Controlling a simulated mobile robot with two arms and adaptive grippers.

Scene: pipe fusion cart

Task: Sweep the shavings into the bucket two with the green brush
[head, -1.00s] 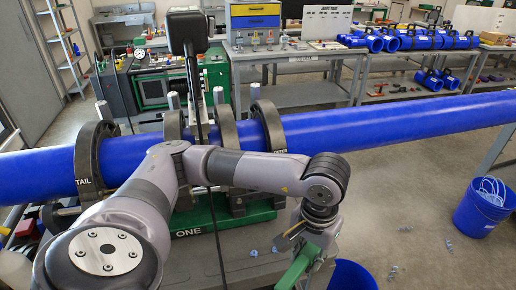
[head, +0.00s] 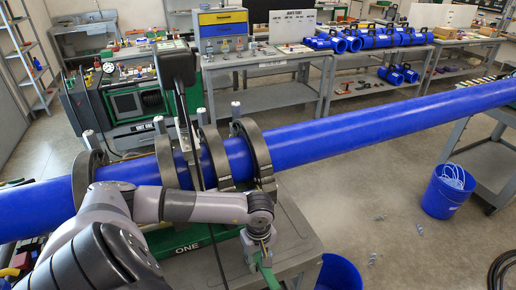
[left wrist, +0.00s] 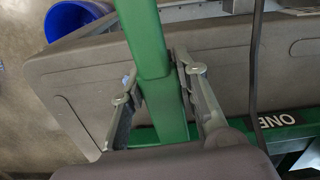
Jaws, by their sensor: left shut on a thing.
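My left gripper (head: 260,246) is shut on the green brush (head: 268,277), whose handle (left wrist: 148,45) runs between the fingers in the left wrist view. The brush's bristle end is not visible. It is over the grey cart top (head: 292,240), near its right side. A blue bucket (head: 338,274) stands low beside the cart, cut off by the lower edge; a blue bucket (left wrist: 75,18) also shows in the left wrist view. I cannot read a number on it. A small bluish shaving (left wrist: 126,80) seems to lie on the cart top, partly behind the gripper. My right gripper is not in view.
A large blue pipe (head: 370,118) lies clamped across the cart. Another blue bucket (head: 446,191) with pale coiled strips stands on the floor to the right. Small bits (head: 373,258) lie on the floor between the buckets. A black cable hangs in front of the clamps.

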